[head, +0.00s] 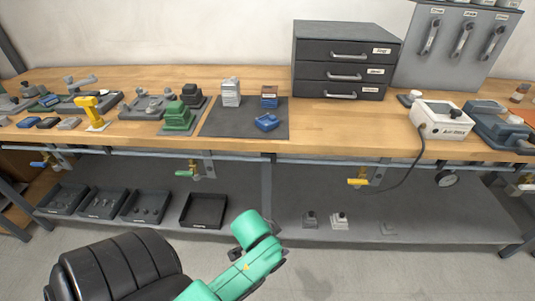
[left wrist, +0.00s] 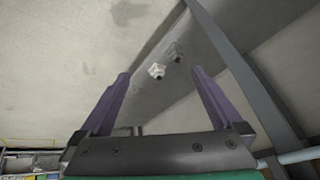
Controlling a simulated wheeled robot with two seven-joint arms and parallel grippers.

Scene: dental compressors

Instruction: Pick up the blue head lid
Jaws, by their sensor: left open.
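A small blue part (head: 267,122), which looks like the blue head lid, lies on the dark grey mat (head: 225,126) on the workbench. The blue part is not visible in that view. My right gripper is not in view.
A grey-white block (head: 231,93) stands on the mat. A black drawer cabinet (head: 345,62) stands behind at right, a green part (head: 178,119) at left. Valves hang under the bench's front edge. The lower shelf holds black trays (head: 204,210) and small fittings (head: 340,220).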

